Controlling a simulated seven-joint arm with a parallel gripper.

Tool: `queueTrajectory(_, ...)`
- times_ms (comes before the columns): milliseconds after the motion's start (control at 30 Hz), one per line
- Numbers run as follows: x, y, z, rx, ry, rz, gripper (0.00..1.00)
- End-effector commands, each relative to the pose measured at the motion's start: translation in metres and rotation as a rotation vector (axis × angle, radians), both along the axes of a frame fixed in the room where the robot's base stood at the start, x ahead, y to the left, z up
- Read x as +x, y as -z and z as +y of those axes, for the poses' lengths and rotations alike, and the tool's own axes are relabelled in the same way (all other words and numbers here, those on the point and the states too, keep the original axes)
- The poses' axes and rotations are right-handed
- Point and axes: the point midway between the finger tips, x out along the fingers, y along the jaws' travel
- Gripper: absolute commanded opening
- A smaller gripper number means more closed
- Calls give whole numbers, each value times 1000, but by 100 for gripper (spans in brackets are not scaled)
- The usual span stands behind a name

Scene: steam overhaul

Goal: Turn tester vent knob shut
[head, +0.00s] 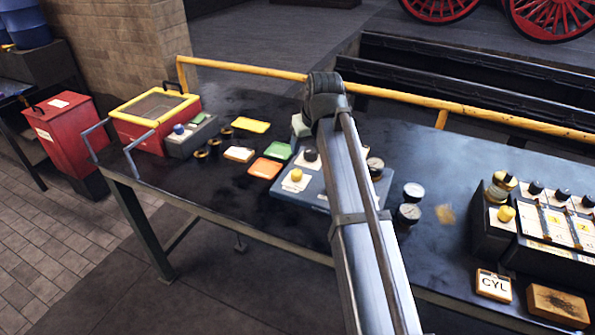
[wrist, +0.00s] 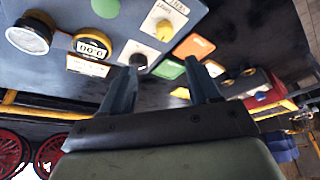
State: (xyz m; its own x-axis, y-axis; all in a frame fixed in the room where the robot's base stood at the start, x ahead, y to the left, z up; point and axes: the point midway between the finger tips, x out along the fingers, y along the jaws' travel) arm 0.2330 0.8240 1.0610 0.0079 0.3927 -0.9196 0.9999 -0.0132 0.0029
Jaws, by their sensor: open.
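The tester is a blue-grey box (head: 318,196) on the dark bench, partly hidden by my arm in the head view. It carries a yellow knob (head: 297,175) on a pale label plate and a black knob (head: 310,155). In the wrist view the yellow knob (wrist: 165,30) and black knob (wrist: 138,61) show on the panel; I cannot tell from the lettering which is the vent. My gripper (wrist: 164,68) is open with nothing between its fingers. Its left fingertip appears close to the black knob; contact cannot be told. The fingers are hidden in the head view.
A gauge (wrist: 28,34) and a yellow-rimmed counter (wrist: 92,46) sit on the tester. Orange (head: 264,168) and green (head: 278,150) trays lie to its left, with a red yellow-rimmed box (head: 150,128) beyond. Loose gauges (head: 408,212) lie right. A yellow rail (head: 250,69) runs behind.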

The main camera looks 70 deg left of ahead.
Motion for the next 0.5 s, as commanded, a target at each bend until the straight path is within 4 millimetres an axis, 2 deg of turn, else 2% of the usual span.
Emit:
queueTrajectory(100,-9,2,0,-12,-13,3,61)
queueTrajectory(267,-9,16,5,-15,-15,4,61)
queueTrajectory(500,-9,52,21,-13,-13,3,61)
